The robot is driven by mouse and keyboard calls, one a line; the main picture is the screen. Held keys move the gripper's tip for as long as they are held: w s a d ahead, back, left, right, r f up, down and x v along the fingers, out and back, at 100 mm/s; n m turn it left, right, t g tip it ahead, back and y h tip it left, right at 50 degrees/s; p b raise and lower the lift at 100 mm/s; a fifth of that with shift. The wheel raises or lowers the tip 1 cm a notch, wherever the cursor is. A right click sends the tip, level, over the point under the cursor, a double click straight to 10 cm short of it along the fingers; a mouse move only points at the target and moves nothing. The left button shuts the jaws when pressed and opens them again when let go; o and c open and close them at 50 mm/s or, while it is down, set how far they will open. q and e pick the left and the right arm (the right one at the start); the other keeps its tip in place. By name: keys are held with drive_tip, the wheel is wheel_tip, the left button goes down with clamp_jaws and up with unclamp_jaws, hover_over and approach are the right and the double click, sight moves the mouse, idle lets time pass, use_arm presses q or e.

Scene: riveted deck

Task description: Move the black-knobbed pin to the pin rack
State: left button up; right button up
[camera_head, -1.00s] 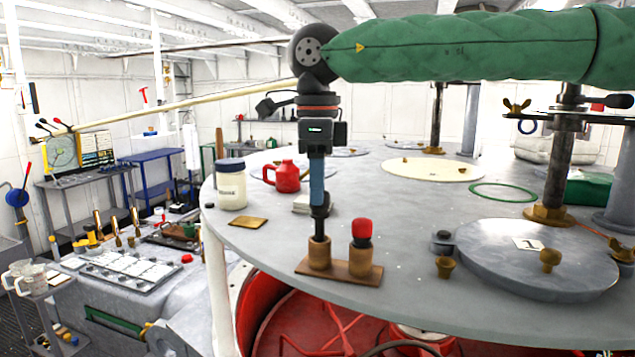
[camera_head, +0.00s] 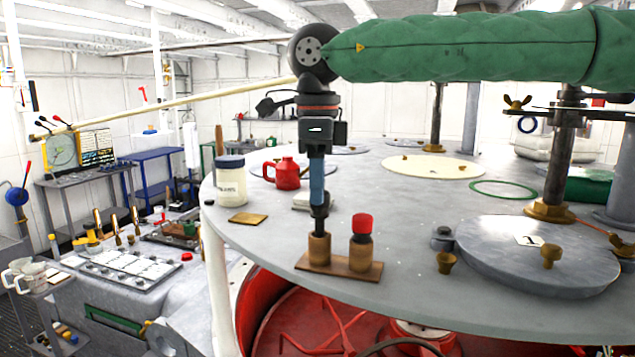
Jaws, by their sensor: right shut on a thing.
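My right gripper (camera_head: 318,198) points straight down over the pin rack (camera_head: 354,273). It is shut on the black-knobbed pin (camera_head: 319,222). The dark knob shows between and below the fingers. The pin is upright above the left brown socket of the rack, and its lower part is hidden in the socket. Whether it is fully seated I cannot tell. A red-knobbed pin (camera_head: 362,225) stands in the right socket. The rack lies near the front edge of the round grey deck. My left gripper is not in view.
A white jar (camera_head: 230,185), a red can (camera_head: 287,174) and a brass plate (camera_head: 247,218) stand left of my gripper. A small brass cup (camera_head: 446,263) and a round grey lid (camera_head: 538,262) are to the right. The deck edge drops off in front of the rack.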

drive_tip(key=shift+s+d+f+b, duration=0.15)
drive_tip(key=shift+f+b, duration=0.9)
drive_tip(key=shift+b, duration=0.05)
drive_tip(key=shift+w+a+f, duration=0.2)
drive_tip(key=shift+s+d, duration=0.1)
drive_tip(key=shift+f+b, duration=0.35)
drive_tip(key=shift+b, duration=0.1)
drive_tip(key=o, duration=1.1)
drive_tip(key=shift+r, duration=0.1)
